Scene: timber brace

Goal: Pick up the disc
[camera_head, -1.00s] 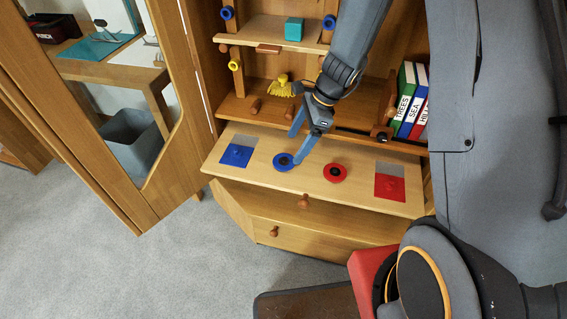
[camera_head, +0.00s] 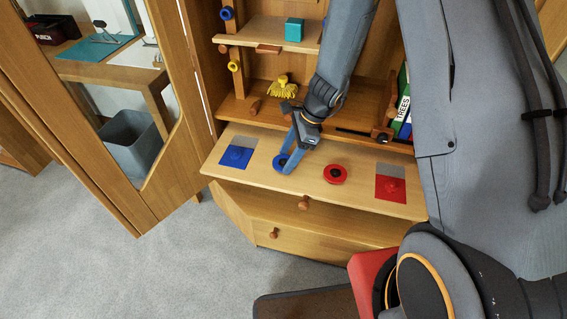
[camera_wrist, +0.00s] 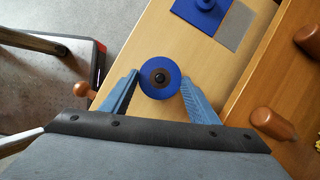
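A blue disc (camera_wrist: 160,79) with a dark centre lies on the pulled-out wooden shelf (camera_head: 262,170); it also shows partly behind a finger in the head view (camera_head: 279,161). My gripper (camera_wrist: 159,92) is open, with one blue finger on each side of the disc in the wrist view. I cannot tell whether the fingers touch it. A red disc (camera_head: 335,174) with a dark centre lies to the right on the same shelf.
A blue square with a knob (camera_head: 236,156) lies at the shelf's left, a red square (camera_head: 389,188) at its right. A cabinet door (camera_head: 180,150) stands open at left.

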